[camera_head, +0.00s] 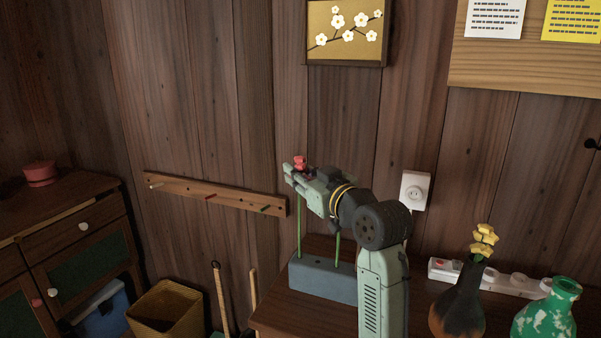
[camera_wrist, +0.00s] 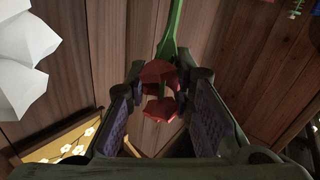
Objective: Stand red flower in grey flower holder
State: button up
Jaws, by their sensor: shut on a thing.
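My gripper (camera_head: 291,177) is shut on the red flower (camera_head: 300,162), just below its bloom. In the wrist view the red bloom (camera_wrist: 160,88) sits between the two fingers and its green stem runs up the picture. In the head view a green stem below my gripper reaches down to the grey flower holder (camera_head: 322,280), a long block on the wooden table. I cannot tell whether its tip is inside a hole. A second green stem (camera_head: 337,249) stands at the holder further right; its top is hidden by my arm. White petals (camera_wrist: 20,62) show close by in the wrist view.
On the table's right stand a dark vase (camera_head: 458,300) with a yellow flower, a green-and-white vase (camera_head: 546,314) and a white power strip (camera_head: 512,283). A peg rail (camera_head: 215,195) and a wall socket (camera_head: 415,191) are on the wall behind.

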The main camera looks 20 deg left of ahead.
jog(key=shift+f, duration=0.25)
jog(key=o, duration=1)
jog(key=shift+o, duration=0.2)
jog(key=v, duration=1.2)
jog(key=shift+r, duration=0.1)
